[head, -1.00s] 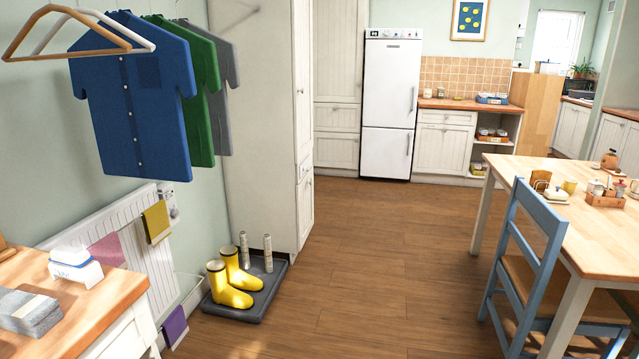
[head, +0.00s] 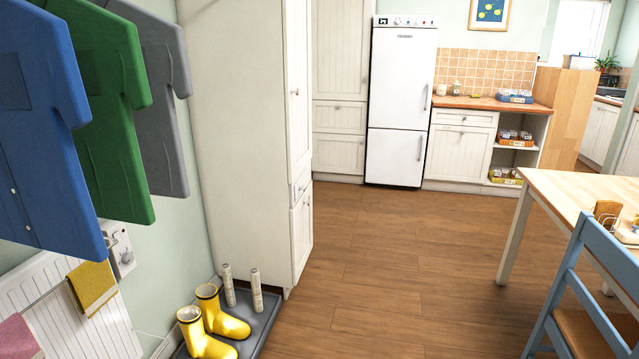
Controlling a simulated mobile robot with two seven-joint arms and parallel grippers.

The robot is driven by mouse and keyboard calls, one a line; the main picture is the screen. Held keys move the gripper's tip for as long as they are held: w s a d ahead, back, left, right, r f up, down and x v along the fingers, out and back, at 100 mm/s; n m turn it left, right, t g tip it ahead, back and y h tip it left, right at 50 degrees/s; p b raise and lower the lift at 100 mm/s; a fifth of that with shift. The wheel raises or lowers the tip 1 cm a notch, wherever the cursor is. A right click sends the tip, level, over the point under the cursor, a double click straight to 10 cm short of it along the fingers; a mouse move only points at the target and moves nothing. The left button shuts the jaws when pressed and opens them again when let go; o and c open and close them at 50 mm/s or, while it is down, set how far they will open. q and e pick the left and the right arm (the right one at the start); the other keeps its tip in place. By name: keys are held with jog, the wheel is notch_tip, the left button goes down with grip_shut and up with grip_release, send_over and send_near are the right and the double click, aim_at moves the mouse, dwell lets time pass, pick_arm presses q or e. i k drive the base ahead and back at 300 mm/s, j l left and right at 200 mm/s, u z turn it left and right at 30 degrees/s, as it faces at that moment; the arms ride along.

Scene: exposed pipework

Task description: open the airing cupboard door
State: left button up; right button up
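A tall cream cupboard (head: 243,110) stands against the left wall, its plain side towards me. Its narrow front, seen at a steep angle, has a tall upper door (head: 299,70), a small drawer (head: 301,187) and a lower door (head: 302,235). All look shut. A small knob (head: 295,92) shows on the upper door. Another tall panelled cupboard (head: 341,50) stands at the back, left of the fridge, also shut. No label shows which one is the airing cupboard. Neither of my grippers is in view.
Shirts (head: 110,110) hang at left. A table (head: 570,195) and blue chair (head: 590,290) stand at right. The wooden floor (head: 400,240) between is clear.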

aim_at(297, 14)
jog(key=i, duration=1.45)
jog(key=i+l+u, duration=0.1)
jog(key=i, duration=1.3)
jog(key=i+u, duration=0.25)
